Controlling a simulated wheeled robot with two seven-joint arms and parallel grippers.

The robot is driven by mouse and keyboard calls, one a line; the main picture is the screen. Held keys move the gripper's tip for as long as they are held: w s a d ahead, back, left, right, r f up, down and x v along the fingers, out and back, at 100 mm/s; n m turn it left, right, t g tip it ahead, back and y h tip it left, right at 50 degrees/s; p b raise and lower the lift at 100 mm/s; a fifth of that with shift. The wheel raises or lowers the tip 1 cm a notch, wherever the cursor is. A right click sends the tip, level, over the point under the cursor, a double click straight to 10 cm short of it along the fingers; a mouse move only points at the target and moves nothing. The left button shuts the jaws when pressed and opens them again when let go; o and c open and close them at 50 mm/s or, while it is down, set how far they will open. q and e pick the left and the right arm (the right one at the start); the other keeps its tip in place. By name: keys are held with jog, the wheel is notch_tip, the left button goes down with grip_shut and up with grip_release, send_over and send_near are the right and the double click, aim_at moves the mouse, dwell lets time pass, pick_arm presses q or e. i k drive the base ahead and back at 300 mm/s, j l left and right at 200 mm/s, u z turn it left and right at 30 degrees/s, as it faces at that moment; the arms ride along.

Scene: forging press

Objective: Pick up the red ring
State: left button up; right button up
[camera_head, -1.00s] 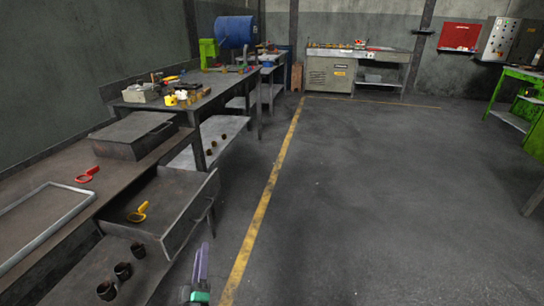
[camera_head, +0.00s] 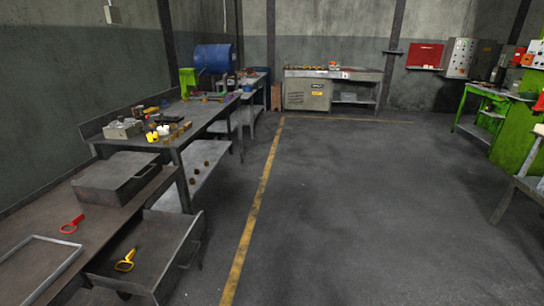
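The red ring (camera_head: 70,226), with a short handle-like part, lies flat on the dark workbench top (camera_head: 118,215) at the lower left. It sits between a grey metal frame and a dark flat box. Nothing touches it that I can see. Neither of my grippers shows in the head view, so their state and distance from the ring are hidden.
A yellow ring (camera_head: 125,262) lies in the open drawer (camera_head: 165,253) below the bench. The grey frame (camera_head: 62,268) and dark box (camera_head: 117,178) flank the red ring. The floor (camera_head: 340,220) to the right is clear.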

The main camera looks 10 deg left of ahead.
aim_at(76, 220)
jog(key=j+u, duration=0.1)
jog(key=u, duration=0.25)
jog(key=j+u, duration=0.1)
jog(key=u, duration=0.25)
jog(key=j+u, duration=0.1)
jog(key=u, duration=0.2)
